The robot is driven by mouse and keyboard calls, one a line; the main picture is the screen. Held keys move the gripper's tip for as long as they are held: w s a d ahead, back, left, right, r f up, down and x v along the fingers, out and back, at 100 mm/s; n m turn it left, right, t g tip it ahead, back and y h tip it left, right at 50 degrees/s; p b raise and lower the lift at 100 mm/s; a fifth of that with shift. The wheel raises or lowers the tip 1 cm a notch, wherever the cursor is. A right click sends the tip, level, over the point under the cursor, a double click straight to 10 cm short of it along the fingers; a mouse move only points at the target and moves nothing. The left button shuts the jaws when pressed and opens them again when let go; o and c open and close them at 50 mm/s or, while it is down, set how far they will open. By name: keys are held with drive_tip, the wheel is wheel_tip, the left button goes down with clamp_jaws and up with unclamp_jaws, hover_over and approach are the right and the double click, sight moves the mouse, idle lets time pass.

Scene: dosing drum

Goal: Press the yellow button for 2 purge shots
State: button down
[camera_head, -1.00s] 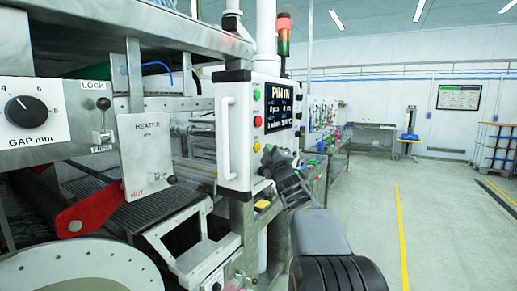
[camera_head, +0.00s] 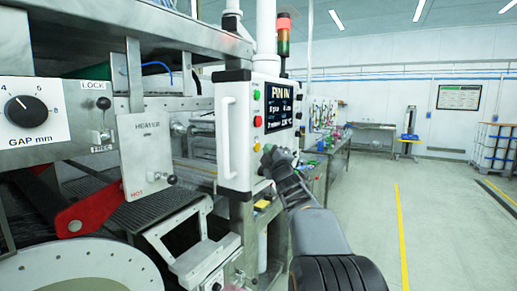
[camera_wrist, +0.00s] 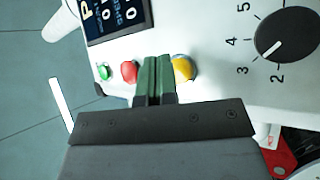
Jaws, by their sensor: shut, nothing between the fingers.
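The yellow button (camera_wrist: 184,68) shows in the wrist view just right of my fingertips, its left edge partly covered by them. It is also visible in the head view as the yellow button (camera_head: 257,147), low on the white control panel (camera_head: 233,170). My gripper (camera_wrist: 153,72) is shut with nothing held, its green fingertips in front of the panel between the red and yellow buttons. I cannot tell whether they touch the panel. My gripper (camera_head: 267,153) also shows in the head view, close by the yellow button.
The red button (camera_wrist: 129,71) is just left of my fingertips, with the green button (camera_wrist: 103,72) beyond it. A dark screen (camera_wrist: 115,16) and a numbered dial (camera_wrist: 285,35) share the panel. A white handle (camera_head: 226,138) stands out from it. The floor at right is open.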

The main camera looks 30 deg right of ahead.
drive_tip(key=shift+w, duration=0.1)
drive_tip(key=shift+w+a, duration=0.2)
drive_tip(key=shift+w, duration=0.05)
drive_tip(key=shift+w+a+b, duration=0.2)
drive_tip(key=shift+w+b, duration=0.15)
drive_tip(key=shift+b, duration=0.15)
idle(0.6)
idle(0.5)
drive_tip(key=shift+s+d+b, duration=0.3)
drive_tip(key=shift+s+d, duration=0.05)
drive_tip(key=shift+s, duration=0.35)
drive_tip(key=shift+s, duration=0.1)
drive_tip(key=shift+s+d+b, duration=0.1)
drive_tip(key=shift+s+d, duration=0.3)
drive_tip(key=shift+s, duration=0.3)
drive_tip(key=shift+s+d+b, duration=0.1)
drive_tip(key=shift+s+d, duration=0.3)
drive_tip(key=shift+s, duration=0.35)
drive_tip(key=shift+s+d+b, duration=0.1)
drive_tip(key=shift+s+d, duration=0.3)
drive_tip(key=shift+s, duration=0.3)
